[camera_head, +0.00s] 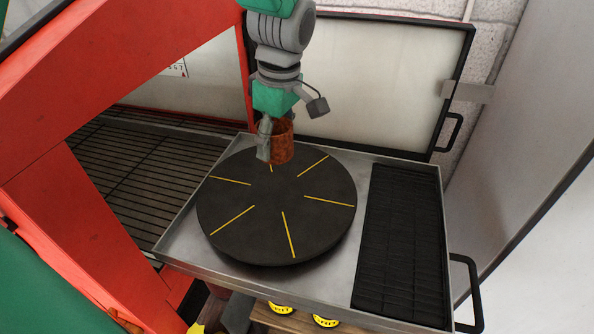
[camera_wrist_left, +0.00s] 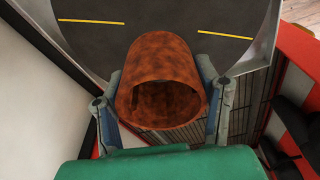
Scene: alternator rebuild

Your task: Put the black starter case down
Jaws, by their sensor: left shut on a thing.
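A rusty orange-brown hollow cylinder (camera_head: 282,148) is held by my left gripper (camera_head: 276,142) over the back edge of the round dark turntable (camera_head: 275,220). It looks rusty, not black. In the left wrist view the same cylinder (camera_wrist_left: 158,58) sits between both fingers of the left gripper (camera_wrist_left: 165,100), its open end facing the camera. I cannot tell whether its lower end touches the turntable. The turntable has several yellow radial lines and is otherwise empty. My right gripper is not in view.
The turntable stands in a metal tray (camera_head: 180,243) with a black slatted panel (camera_head: 400,240) on its right. An open framed door (camera_head: 390,75) stands behind. A red frame (camera_head: 110,80) rises at left, with a dark grating (camera_head: 135,165) beyond. Yellow round labels (camera_head: 325,321) show below the tray.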

